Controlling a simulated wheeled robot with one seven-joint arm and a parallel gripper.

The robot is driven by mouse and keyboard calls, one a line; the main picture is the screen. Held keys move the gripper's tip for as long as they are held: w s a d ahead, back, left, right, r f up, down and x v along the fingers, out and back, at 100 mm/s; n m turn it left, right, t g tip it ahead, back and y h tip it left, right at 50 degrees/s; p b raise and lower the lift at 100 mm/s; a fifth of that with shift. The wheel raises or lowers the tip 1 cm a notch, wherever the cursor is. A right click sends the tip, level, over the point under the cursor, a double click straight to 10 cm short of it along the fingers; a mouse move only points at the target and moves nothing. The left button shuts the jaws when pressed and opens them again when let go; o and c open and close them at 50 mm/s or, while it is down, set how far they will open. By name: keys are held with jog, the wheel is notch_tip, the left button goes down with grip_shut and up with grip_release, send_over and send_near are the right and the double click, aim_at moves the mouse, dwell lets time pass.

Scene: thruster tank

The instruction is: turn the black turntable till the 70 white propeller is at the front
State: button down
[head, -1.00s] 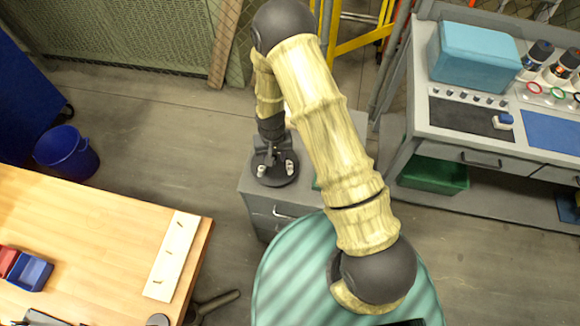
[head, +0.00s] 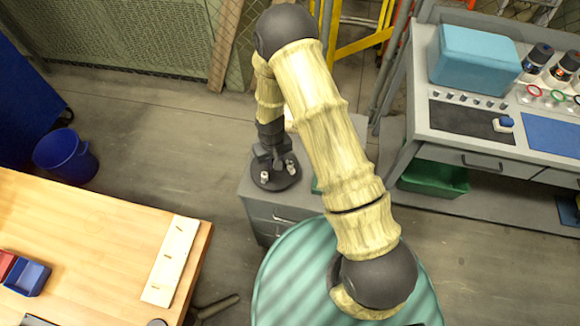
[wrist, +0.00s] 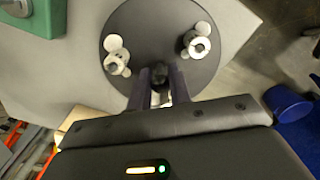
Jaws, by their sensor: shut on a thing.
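The black turntable (head: 277,183) is a round disc on top of a grey cabinet. Two white propellers stand on it, one at the left (head: 265,175) and one at the right (head: 289,163). The wrist view shows the left propeller (wrist: 117,60) and the right propeller (wrist: 196,42) near the disc's rim. No size marking can be read on either, so I cannot tell which is the 70. My gripper (wrist: 160,85) points at the disc, its fingers shut on a dark knob (wrist: 159,73) near the middle. My wrist hides the rest of the disc.
The grey cabinet (head: 256,209) has a green object (wrist: 33,17) on its top. A teal striped round surface (head: 288,268) lies in front. A wooden table (head: 80,235) is at the left and a grey workbench (head: 480,155) at the right.

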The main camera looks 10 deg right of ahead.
jog(key=shift+n, duration=0.4)
jog(key=n, duration=0.2)
jog(key=shift+s+n, duration=0.1)
jog(key=shift+n, duration=0.3)
jog(key=shift+n, duration=0.4)
jog(key=n, duration=0.2)
jog(key=shift+n, duration=0.3)
jog(key=n, duration=0.3)
jog(key=shift+n+p, duration=0.3)
jog(key=shift+p, duration=0.1)
